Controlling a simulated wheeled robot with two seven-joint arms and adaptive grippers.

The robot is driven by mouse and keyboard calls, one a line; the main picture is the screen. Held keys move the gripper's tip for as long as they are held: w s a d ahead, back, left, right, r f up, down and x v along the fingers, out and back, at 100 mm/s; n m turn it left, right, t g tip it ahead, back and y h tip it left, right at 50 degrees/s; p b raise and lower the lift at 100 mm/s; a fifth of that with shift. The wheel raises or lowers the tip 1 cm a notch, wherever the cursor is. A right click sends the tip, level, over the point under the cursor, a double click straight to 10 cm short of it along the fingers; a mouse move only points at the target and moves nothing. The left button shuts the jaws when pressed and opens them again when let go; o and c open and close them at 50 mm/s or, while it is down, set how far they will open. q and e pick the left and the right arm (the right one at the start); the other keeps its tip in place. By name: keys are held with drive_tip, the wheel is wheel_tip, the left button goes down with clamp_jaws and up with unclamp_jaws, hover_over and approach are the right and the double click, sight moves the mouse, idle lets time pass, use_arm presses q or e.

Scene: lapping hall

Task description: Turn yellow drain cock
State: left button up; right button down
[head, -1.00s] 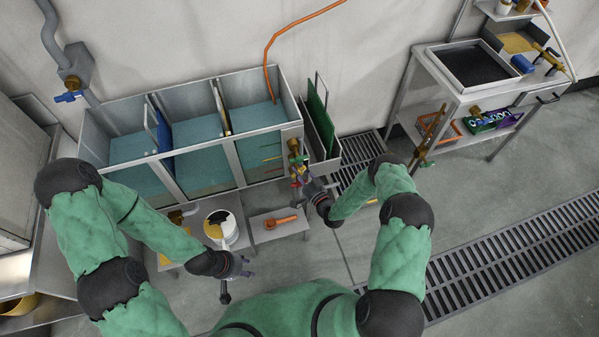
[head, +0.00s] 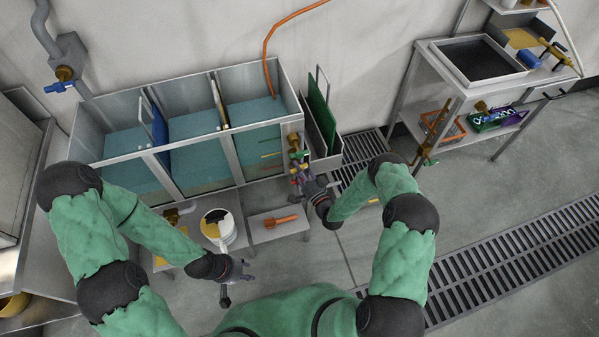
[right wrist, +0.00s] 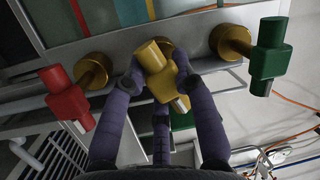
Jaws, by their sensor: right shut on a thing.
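The yellow drain cock (right wrist: 157,66) is in the middle of the right wrist view, its handle tilted. My right gripper (right wrist: 161,88) is shut on it, with purple fingers on both sides of the handle. A red cock (right wrist: 67,97) is to its left and a green cock (right wrist: 268,55) to its right, both apart from the fingers. In the head view my right gripper (head: 303,181) is at the right end of the tank and hides most of the cocks. My left gripper (head: 240,278) hangs empty with its fingers spread.
A tank (head: 143,150) with several water-filled compartments stands along the wall. A low bench (head: 278,236) with an orange tool (head: 280,222) and a white bucket (head: 222,231) are between my arms. A floor grate (head: 490,255) and a steel cart (head: 440,86) are to the right.

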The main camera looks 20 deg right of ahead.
drive_tip(key=shift+a+m+t+h+b, duration=0.1)
drive_tip(key=shift+m+t+h+b, duration=0.35)
drive_tip(key=shift+m+b, duration=1.25)
drive_tip(key=shift+m+p, duration=0.45)
drive_tip(key=shift+m, duration=0.25)
drive_tip(key=c, duration=1)
unclamp_jaws()
drive_tip(key=shift+o, duration=0.2)
drive_tip(key=v, duration=1.2)
drive_tip(key=shift+f, duration=0.15)
drive_tip(key=shift+a, duration=0.1)
